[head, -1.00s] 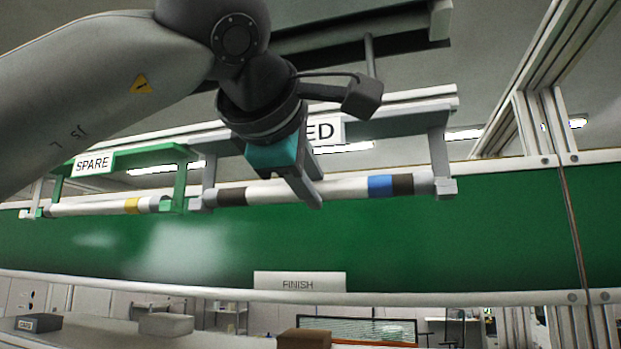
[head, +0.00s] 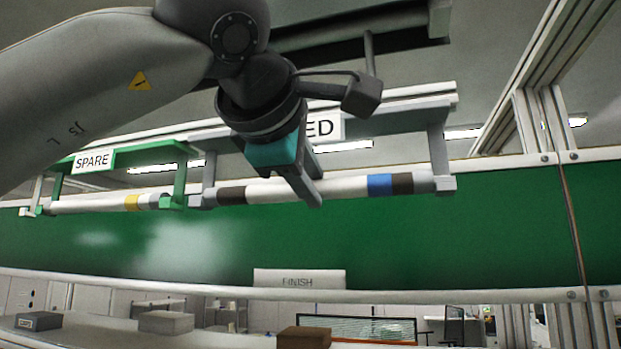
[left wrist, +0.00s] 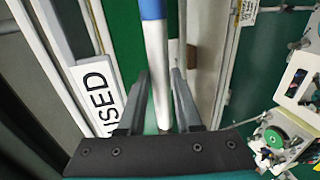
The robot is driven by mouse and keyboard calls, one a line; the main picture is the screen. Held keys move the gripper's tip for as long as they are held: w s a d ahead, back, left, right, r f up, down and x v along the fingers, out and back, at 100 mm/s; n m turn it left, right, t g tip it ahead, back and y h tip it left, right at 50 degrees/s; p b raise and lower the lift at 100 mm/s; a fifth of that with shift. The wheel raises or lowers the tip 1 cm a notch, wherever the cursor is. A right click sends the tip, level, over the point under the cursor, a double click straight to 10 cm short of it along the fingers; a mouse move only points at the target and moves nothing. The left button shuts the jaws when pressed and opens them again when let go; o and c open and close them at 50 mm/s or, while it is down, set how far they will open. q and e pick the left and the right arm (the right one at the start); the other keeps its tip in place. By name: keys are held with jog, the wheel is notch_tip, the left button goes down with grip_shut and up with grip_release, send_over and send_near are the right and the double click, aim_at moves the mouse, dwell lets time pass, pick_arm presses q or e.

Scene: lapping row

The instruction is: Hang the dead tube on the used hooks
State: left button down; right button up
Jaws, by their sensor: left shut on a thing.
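The dead tube (head: 340,188) is white with dark end bands and a blue band near its right end. It lies level at the grey used hooks, its ends by the left hook (head: 208,190) and the right hook (head: 441,165). I cannot tell whether its weight rests on them. My left gripper (head: 311,194) is shut on the tube near its middle, reaching from above. In the left wrist view the tube (left wrist: 157,70) runs between the two fingers (left wrist: 160,105), beside the USED sign (left wrist: 98,95). My right gripper is not in view.
To the left, green spare hooks (head: 180,180) with a SPARE sign (head: 93,161) hold a white tube with a yellow band (head: 100,204). A green panel (head: 400,240) with a FINISH sign (head: 300,279) stands behind. Boxes (head: 166,322) sit on a bench below.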

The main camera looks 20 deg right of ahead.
pick_arm(q)
jog(key=c, duration=0.5)
grip_release()
jog(key=b+v, duration=0.4)
jog(key=v, duration=1.1)
jog(key=shift+s, duration=0.15)
